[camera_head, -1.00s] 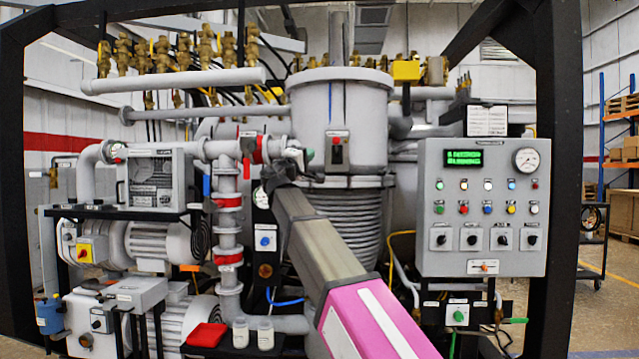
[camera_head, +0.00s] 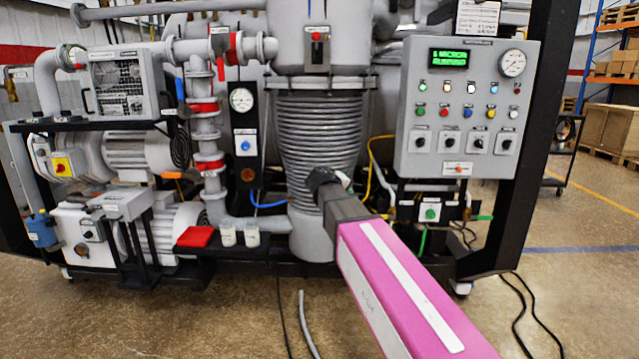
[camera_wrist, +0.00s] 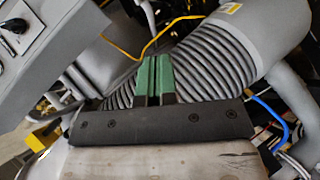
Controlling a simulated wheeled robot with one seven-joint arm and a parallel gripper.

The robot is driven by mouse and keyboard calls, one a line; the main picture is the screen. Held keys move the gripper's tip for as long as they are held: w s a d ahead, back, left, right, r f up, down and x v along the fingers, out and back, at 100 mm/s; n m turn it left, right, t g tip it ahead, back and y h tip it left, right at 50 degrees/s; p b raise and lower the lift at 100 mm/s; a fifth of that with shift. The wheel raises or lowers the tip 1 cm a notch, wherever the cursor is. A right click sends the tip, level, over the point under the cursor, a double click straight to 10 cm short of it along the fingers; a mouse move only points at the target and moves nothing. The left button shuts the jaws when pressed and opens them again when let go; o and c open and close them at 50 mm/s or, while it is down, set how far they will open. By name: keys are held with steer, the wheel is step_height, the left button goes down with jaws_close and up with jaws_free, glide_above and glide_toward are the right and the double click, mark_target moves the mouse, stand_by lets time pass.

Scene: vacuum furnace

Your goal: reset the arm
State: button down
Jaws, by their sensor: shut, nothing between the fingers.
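My arm shows in the head view as a pink and grey link reaching from the lower right toward the furnace. Its dark end is in front of the lower part of the ribbed grey column (camera_head: 318,130); the fingers cannot be made out there. In the wrist view my gripper (camera_wrist: 155,78) shows two green fingers close together, shut with nothing between them. The ribbed column (camera_wrist: 215,55) lies behind the fingertips in the wrist view. Whether the fingers touch it cannot be told.
A control panel (camera_head: 468,145) with a lit green display stands right of the arm. Pumps (camera_head: 140,155), a red box (camera_head: 195,237) and two small white bottles (camera_head: 251,235) sit at the left. A hose (camera_head: 308,325) and cables lie on the open floor in front.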

steer(key=s+d+f+m+g+y, duration=0.1)
steer(key=s+d+f+g+y, duration=0.15)
steer(key=s+f, duration=0.45)
steer(key=s+d+f+m+g+y, duration=0.15)
steer(key=d+f, duration=0.25)
steer(key=f, duration=0.7)
steer(key=s+d+f+m+g+y, duration=0.2)
steer(key=s+f+m+g+y, duration=0.1)
steer(key=s+f, duration=1.1)
steer(key=shift+s+d+f+g+y, duration=0.35)
steer(key=shift+s+g+y, duration=0.25)
steer(key=shift+s+g, duration=0.6)
